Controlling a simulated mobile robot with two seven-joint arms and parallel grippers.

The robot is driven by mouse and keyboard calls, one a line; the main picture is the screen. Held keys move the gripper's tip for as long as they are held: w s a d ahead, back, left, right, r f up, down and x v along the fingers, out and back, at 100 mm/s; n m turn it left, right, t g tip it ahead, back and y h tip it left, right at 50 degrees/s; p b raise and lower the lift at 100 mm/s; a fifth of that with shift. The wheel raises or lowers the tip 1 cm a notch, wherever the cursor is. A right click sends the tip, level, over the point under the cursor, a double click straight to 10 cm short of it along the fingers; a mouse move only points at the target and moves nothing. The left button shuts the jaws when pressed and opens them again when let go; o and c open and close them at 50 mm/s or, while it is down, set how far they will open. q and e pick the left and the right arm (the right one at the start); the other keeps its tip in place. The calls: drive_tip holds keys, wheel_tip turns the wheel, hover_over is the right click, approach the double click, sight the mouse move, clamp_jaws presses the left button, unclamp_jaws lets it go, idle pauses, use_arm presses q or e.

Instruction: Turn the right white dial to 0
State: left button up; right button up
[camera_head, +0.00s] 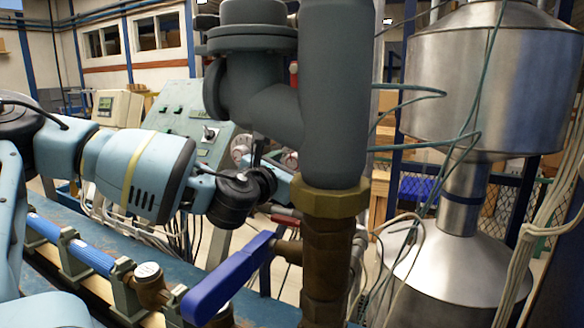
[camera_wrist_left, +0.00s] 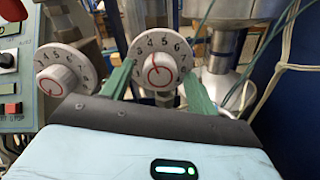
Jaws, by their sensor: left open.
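My right gripper is not in view.
A green control panel (camera_head: 186,118) stands behind my left arm. A thick grey pipe (camera_head: 335,90) with a brass collar and a blue lever valve (camera_head: 225,283) stand in front. A metal tank (camera_head: 485,85) and loose cables are at the right.

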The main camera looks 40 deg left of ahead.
use_arm(q)
drive_tip(key=shift+w+a, duration=0.1)
drive_tip(key=shift+w, duration=0.2)
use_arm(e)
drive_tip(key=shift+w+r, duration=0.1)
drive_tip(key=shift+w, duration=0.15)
